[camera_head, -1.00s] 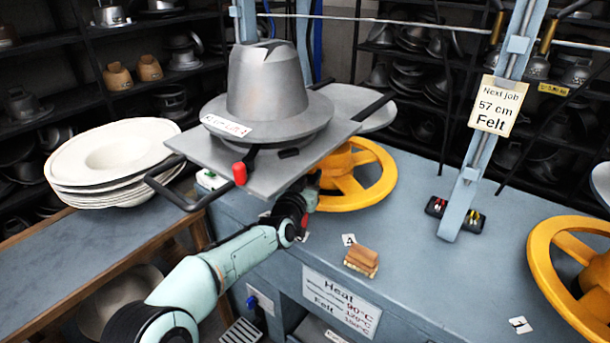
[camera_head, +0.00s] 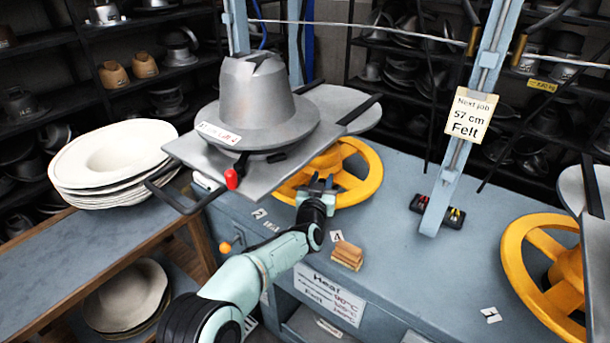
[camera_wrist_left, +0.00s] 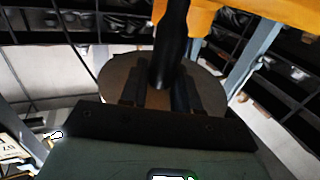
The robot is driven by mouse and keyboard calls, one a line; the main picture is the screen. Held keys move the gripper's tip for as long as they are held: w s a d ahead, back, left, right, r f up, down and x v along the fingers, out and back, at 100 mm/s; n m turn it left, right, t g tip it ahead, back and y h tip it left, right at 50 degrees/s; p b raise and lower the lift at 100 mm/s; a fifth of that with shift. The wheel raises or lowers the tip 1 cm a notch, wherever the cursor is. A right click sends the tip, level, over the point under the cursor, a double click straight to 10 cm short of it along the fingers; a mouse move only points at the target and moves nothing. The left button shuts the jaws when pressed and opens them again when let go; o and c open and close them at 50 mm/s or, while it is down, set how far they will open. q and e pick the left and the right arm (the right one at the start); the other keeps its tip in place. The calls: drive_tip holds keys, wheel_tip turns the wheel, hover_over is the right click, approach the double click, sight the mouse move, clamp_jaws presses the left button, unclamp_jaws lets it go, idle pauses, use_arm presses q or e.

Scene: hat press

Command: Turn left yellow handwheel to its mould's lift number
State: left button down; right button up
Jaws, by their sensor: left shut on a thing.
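My left gripper (camera_head: 322,184) is at the wheel's near side. In the left wrist view, its dark fingers (camera_wrist_left: 160,92) are shut around a black upright handle (camera_wrist_left: 172,45) that meets the yellow wheel (camera_wrist_left: 225,12). The wheel's rotation reading is not visible. My right gripper is not in view.
A second yellow handwheel (camera_head: 512,262) is at the right. A wooden block (camera_head: 347,255) lies in front of the left wheel. White felt hats (camera_head: 112,190) are stacked at the left.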

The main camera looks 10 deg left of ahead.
use_arm(q)
drive_tip(key=shift+w+d+r+p, duration=0.15)
drive_tip(key=shift+d+p, duration=0.1)
drive_tip(key=shift+d, duration=0.4)
drive_tip(key=shift+w+d+f+p, duration=0.1)
drive_tip(key=shift+d+p, duration=0.2)
drive_tip(key=shift+d, duration=0.4)
drive_tip(key=shift+w+d+r+p, duration=0.15)
drive_tip(key=shift+d+p, duration=0.1)
drive_tip(key=shift+d, duration=0.4)
drive_tip(key=shift+f, duration=0.1)
drive_tip(key=c, duration=1)
unclamp_jaws()
drive_tip(key=shift+o, duration=0.2)
drive_tip(key=shift+w, duration=0.1)
drive_tip(key=shift+a, duration=0.1)
drive_tip(key=shift+s+f, duration=0.1)
drive_tip(key=shift+s, duration=0.35)
drive_tip(key=s+a+b, duration=0.1)
drive_tip(key=s, duration=1.1)
drive_tip(key=shift+s+b, duration=0.25)
drive_tip(key=shift+b, duration=0.15)
